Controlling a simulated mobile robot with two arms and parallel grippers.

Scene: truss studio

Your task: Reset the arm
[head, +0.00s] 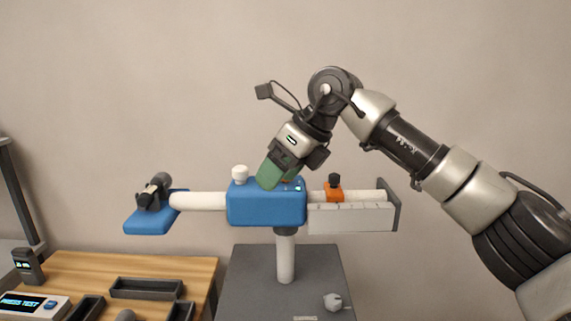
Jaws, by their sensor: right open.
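My right arm comes in from the right edge and bends at a dark elbow-like joint above the middle. Its right gripper (272,171) points down and left, open, in front of the upper part of a blue housing (266,207). A green piece shows at its tip; I cannot tell whether it touches the housing, and part of the housing's top is hidden. The housing sits on a white horizontal tube (199,201) on a post (285,260). My left gripper is not in view.
A blue end piece (151,226) with a dark clamp is at the tube's left. An orange clamp (333,194) and pale block (351,218) are at right. A grey pedestal (247,285) stands below. A wooden table (80,268) holds dark trays and a display box.

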